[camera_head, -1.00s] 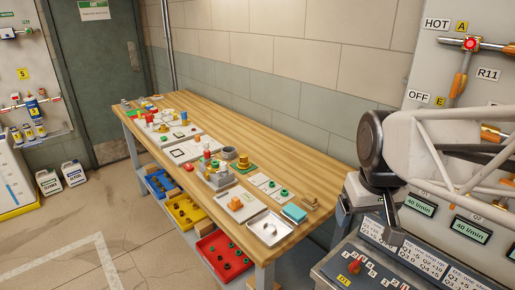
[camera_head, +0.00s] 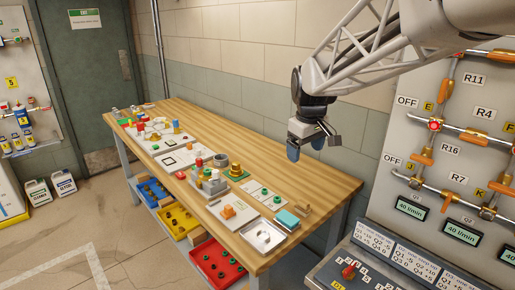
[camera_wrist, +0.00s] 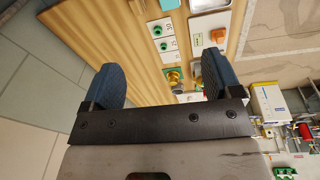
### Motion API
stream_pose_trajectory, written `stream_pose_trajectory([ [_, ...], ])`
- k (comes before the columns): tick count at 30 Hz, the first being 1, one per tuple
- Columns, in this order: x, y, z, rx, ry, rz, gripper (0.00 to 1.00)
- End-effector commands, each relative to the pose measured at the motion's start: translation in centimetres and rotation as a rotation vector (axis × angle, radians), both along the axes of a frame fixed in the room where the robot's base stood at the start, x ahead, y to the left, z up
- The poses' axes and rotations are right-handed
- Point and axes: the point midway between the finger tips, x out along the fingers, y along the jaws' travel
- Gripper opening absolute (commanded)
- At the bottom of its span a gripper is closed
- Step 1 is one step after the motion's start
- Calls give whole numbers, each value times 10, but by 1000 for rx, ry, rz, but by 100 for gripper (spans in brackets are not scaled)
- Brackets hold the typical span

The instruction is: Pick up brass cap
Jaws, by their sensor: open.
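The brass cap (camera_head: 236,170) appears to be the gold stepped round piece on a small green plate on the wooden table. In the wrist view the brass piece (camera_wrist: 173,77) shows between my fingers but well beyond them. My gripper (camera_head: 306,146) hangs above the back edge of the table, to the right of the brass cap and higher than it. Its two blue fingers are apart in the wrist view (camera_wrist: 160,79), with nothing between them.
The wooden table (camera_head: 325,178) has free room along its back. A grey block with pegs (camera_head: 212,185), an orange piece (camera_head: 228,211), a metal tray (camera_head: 263,236) and a teal block (camera_head: 287,219) stand near the cap. A valve panel (camera_head: 450,150) rises at the right.

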Motion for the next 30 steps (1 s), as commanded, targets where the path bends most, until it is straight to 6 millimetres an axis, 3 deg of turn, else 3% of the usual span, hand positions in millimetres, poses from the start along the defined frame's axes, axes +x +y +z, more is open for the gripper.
stream_pose_trajectory([
  [3, 30, 13, -5, -7, 10, 60, 84],
  [17, 135, 67, -34, -30, 41, 290, 84],
  [30, 226, 126, -83, -49, 70, 510, 84],
])
